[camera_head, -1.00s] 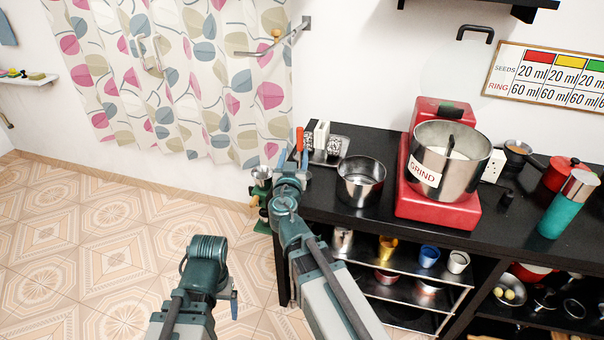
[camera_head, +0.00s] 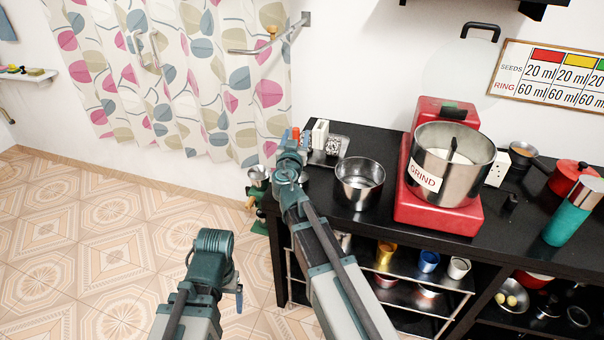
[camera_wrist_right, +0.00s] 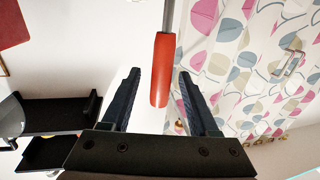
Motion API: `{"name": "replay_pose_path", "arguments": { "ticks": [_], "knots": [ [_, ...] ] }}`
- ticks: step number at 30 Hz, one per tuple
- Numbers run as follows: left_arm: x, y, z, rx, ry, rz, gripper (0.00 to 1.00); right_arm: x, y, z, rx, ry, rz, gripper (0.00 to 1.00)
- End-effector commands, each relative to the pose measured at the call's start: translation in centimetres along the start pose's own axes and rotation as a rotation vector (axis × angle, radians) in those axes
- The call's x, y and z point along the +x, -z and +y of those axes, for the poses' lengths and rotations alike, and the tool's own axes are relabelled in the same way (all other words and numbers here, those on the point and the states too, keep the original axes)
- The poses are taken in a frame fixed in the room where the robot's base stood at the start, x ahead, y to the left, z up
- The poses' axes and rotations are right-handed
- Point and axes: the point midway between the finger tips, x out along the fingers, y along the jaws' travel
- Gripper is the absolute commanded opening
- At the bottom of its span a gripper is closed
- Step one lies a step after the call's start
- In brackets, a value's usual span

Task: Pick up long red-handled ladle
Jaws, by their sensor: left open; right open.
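The ladle's red handle (camera_wrist_right: 161,72) stands between the two spread fingers of my right gripper (camera_wrist_right: 159,76) in the right wrist view, with white gaps on both sides. Its grey metal shaft (camera_wrist_right: 168,16) runs out of the top of that view, and the bowl is not seen there. In the head view a small red-orange piece of the handle (camera_head: 296,133) shows just past my right gripper (camera_head: 303,143), beside the counter's left end. My right gripper is open. My left gripper (camera_head: 238,300) hangs low over the floor, open and away from the ladle, its fingers mostly hidden.
The black counter (camera_head: 330,205) holds a steel pot (camera_head: 360,183), a red grinder (camera_head: 437,212), a white shaker box (camera_head: 320,133) and a teal bottle (camera_head: 568,222). A patterned curtain (camera_head: 190,80) and a wall rail (camera_head: 290,35) are behind. Floor at left is clear.

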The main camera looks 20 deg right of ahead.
Motion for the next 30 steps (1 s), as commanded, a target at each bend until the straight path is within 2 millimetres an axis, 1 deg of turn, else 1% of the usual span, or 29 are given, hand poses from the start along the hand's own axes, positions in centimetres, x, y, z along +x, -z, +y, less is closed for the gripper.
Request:
{"name": "replay_pose_path", "arguments": {
  "ticks": [1,6,7,11,12,14,15,17,30],
  "knots": [
    [-0.01,0.0,0.0,0.0,0.0,0.0,0.85,0.3,0.01,-0.11,0.0,0.0,0.0,0.61],
    [-0.01,-0.01,0.0,0.0,0.0,0.0,0.85,0.2,0.01,-0.07,0.0,0.001,0.0,0.61],
    [-0.01,-0.01,0.0,0.0,0.0,0.0,0.85,0.19,0.01,-0.07,0.0,0.001,0.0,0.59],
    [-0.01,-0.01,0.0,0.0,0.0,0.0,0.85,0.19,0.01,-0.07,0.0,0.001,0.0,0.35],
    [-0.01,-0.01,0.0,0.0,0.0,0.0,0.85,0.18,0.01,-0.07,0.0,0.001,0.0,0.28],
    [-0.01,-0.01,0.0,0.0,0.0,0.0,0.85,0.18,0.01,-0.08,0.0,0.001,0.0,0.17],
    [-0.01,-0.01,0.0,0.0,0.0,0.0,0.85,0.18,0.01,-0.08,0.0,0.001,0.0,0.1],
    [-0.01,-0.01,0.0,0.0,0.0,0.0,0.85,0.18,0.01,-0.08,0.0,0.001,0.0,0.0],
    [-0.03,-0.01,0.0,0.0,0.0,0.0,0.85,0.18,0.04,-0.08,0.0,0.001,0.0,0.0]
  ]
}}
